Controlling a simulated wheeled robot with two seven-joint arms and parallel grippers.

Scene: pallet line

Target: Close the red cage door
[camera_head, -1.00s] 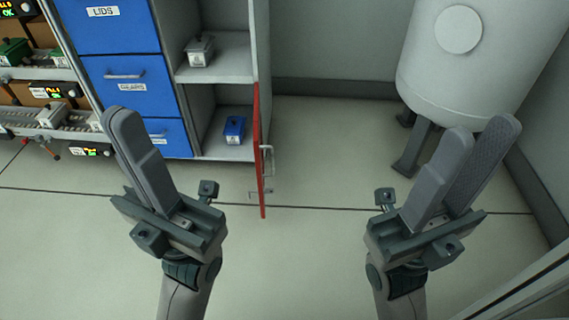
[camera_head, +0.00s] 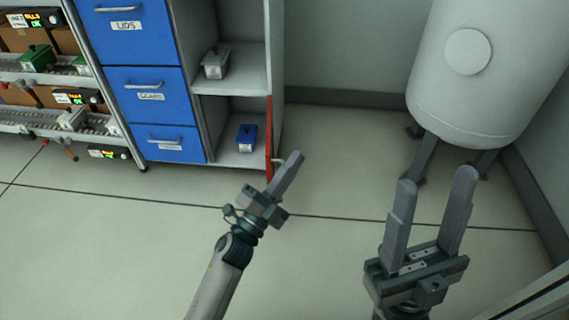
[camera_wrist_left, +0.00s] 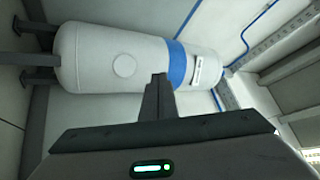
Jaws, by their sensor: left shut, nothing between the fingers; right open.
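The red cage door (camera_head: 269,130) stands open and is seen nearly edge-on at the right side of the lower shelf of the grey cabinet. Its handle (camera_head: 279,160) is partly hidden by my left gripper. My left gripper (camera_head: 298,155) is shut and empty, with its fingertips just right of the door's lower part; I cannot tell whether they touch it. The left wrist view shows its closed fingers (camera_wrist_left: 158,98) but no door. My right gripper (camera_head: 436,176) is open and empty, well to the right, in front of the tank.
The open shelves hold a grey box (camera_head: 215,64) and a blue box (camera_head: 246,138). Blue drawers (camera_head: 150,92) stand left of them. A white tank (camera_head: 470,90) on legs stands at the back right. The floor between is clear.

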